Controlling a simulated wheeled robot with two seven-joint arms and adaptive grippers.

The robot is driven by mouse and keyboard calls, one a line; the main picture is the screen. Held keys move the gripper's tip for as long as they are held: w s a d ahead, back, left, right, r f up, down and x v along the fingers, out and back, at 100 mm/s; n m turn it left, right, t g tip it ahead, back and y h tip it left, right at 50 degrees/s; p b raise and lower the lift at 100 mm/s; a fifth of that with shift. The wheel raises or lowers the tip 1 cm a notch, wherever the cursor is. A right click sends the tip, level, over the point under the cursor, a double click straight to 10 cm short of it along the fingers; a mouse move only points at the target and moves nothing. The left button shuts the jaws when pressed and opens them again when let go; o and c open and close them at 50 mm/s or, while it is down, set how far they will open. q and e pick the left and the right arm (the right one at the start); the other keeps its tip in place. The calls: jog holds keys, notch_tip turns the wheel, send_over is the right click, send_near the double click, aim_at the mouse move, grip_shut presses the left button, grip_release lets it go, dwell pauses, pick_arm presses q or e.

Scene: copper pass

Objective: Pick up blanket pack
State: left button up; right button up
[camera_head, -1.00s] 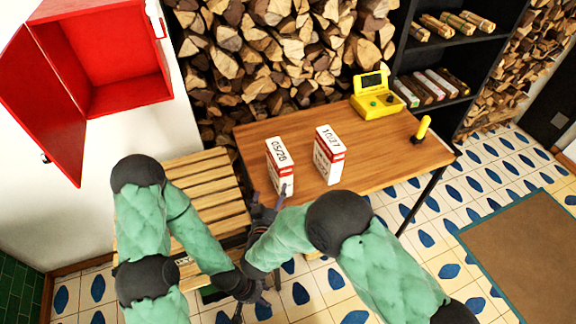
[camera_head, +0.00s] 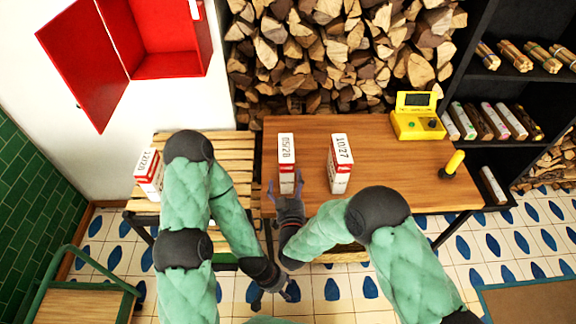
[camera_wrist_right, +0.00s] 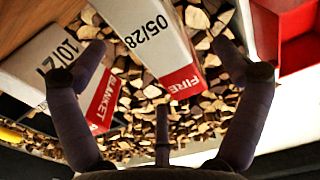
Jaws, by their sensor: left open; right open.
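Three white-and-red blanket packs show in the head view. The pack marked 05/28 (camera_head: 287,152) and the pack marked 10/27 (camera_head: 340,158) stand on the wooden table. The third, its label apparently 12/20 (camera_head: 150,172), is on the slatted bench at left. My right gripper (camera_head: 286,185) is open at the near side of the 05/28 pack. In the right wrist view the 05/28 pack (camera_wrist_right: 155,35) lies between the spread fingers (camera_wrist_right: 158,48), and the 10/27 pack (camera_wrist_right: 45,60) is at left; I cannot tell whether they touch. My left gripper (camera_head: 275,298) is open, low in front of the table.
A yellow device (camera_head: 418,122) and a yellow-and-black handled item (camera_head: 453,165) are on the table (camera_head: 385,180). A slatted bench (camera_head: 195,145) stands left of it. An open red cabinet (camera_head: 165,65) hangs on the wall. Stacked logs (camera_head: 330,50) and black shelves (camera_head: 490,95) are behind.

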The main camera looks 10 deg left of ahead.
jog(key=shift+x, duration=1.05)
jog(key=b+x, duration=0.1)
jog(key=x, duration=0.1)
jog(key=b+x, duration=0.1)
jog(key=x, duration=0.1)
jog(key=shift+w+d, duration=0.15)
jog(key=shift+d, duration=0.1)
jog(key=shift+w+a, duration=0.15)
jog(key=shift+w, duration=0.3)
jog(key=c, duration=1.7)
jog(key=shift+r, duration=0.2)
jog(key=shift+c, duration=0.4)
